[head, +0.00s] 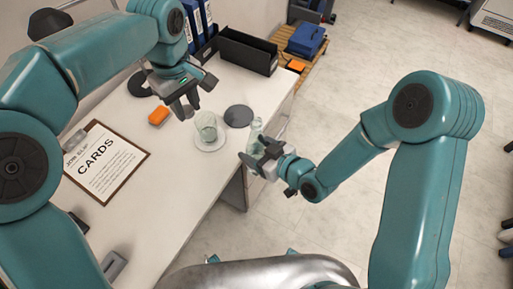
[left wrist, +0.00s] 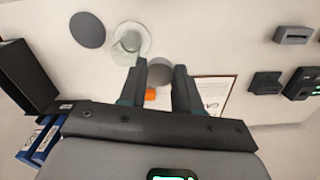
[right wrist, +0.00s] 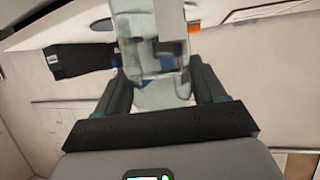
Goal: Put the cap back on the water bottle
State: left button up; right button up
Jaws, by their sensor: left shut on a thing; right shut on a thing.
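My left gripper (head: 184,106) is above the white table, left of the glass. In the left wrist view its fingers are closed on a small grey round cap (left wrist: 159,72); the cap is hard to make out in the head view. My right gripper (head: 262,160) is shut on the clear water bottle (head: 255,131), beyond the table's right edge. The bottle fills the middle of the right wrist view (right wrist: 150,40), between the fingers. The two grippers are well apart, with the cap away from the bottle. The bottle's mouth is not clear to see.
A glass (head: 207,126) stands on a white saucer (head: 211,146), beside a dark disc (head: 238,116). An orange block (head: 158,115) and a clipboard (head: 105,160) lie to the left. A black bin (head: 248,53) and blue binders (head: 206,20) stand at the back. Open floor lies right of the table.

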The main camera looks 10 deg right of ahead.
pick_arm(q)
jog(key=s+d+r+m, duration=0.1)
jog(key=d+r, duration=0.1)
jog(key=d, duration=0.5)
jog(key=s+d+r+m, duration=0.1)
jog(key=s+d+r, duration=0.1)
jog(key=d, duration=0.6)
jog(key=shift+d+r+m, duration=0.2)
jog(key=shift+r+m, duration=0.2)
jog(key=shift+r, duration=0.15)
jog(key=shift+f, duration=0.1)
jog(key=shift+f, duration=1.9)
jog(key=shift+f, duration=0.9)
jog(key=shift+f, duration=0.55)
